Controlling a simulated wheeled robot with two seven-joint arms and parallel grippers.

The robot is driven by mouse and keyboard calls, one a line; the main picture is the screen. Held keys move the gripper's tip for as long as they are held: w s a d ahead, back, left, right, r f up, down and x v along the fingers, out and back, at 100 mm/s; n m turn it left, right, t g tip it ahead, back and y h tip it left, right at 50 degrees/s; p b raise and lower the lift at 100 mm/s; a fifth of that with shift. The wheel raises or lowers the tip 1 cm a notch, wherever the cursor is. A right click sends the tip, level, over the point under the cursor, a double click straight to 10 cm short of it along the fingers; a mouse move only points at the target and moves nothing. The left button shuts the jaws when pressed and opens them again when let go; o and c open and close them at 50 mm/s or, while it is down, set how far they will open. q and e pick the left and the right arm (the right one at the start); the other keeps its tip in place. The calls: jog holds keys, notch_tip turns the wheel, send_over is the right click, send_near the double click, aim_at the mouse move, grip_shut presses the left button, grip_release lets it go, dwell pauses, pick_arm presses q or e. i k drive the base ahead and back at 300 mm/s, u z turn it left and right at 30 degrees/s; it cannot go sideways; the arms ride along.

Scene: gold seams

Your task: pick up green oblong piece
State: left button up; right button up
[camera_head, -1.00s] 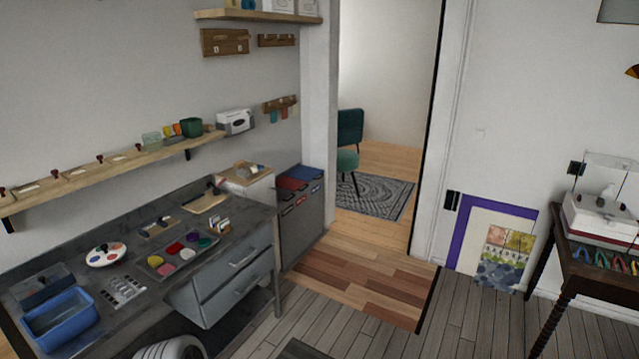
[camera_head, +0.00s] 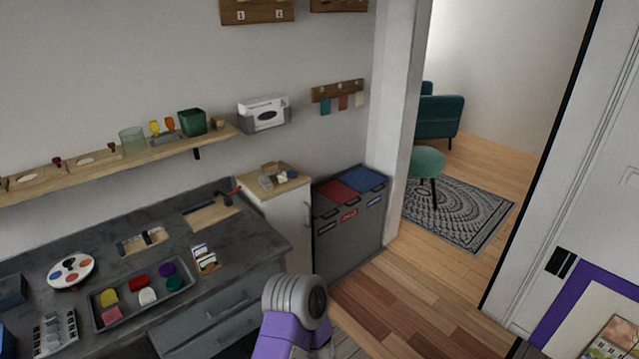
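A small dark green piece (camera_head: 174,284) lies in a grey tray (camera_head: 126,302) on the workbench at the lower left. It sits at the right end of the tray, just in front of a purple piece (camera_head: 167,269). Red (camera_head: 138,283), white (camera_head: 148,296), yellow (camera_head: 109,297) and pink (camera_head: 112,314) pieces share the tray. The green piece's exact shape is too small to tell. A purple and grey link of my arm shows at the bottom centre, right of the bench drawers. Neither of my grippers is in view.
The dark workbench (camera_head: 95,249) also holds a paint palette (camera_head: 71,271), a card holder (camera_head: 205,259) and a wooden board (camera_head: 212,214). A wall shelf (camera_head: 110,160) hangs above it. Grey bins (camera_head: 350,235) stand to its right. Wooden floor (camera_head: 420,290) is open beyond them.

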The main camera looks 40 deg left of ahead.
aim_at(210, 258)
jog(key=u, duration=0.9)
jog(key=i, duration=1.35)
jog(key=u, duration=1.05)
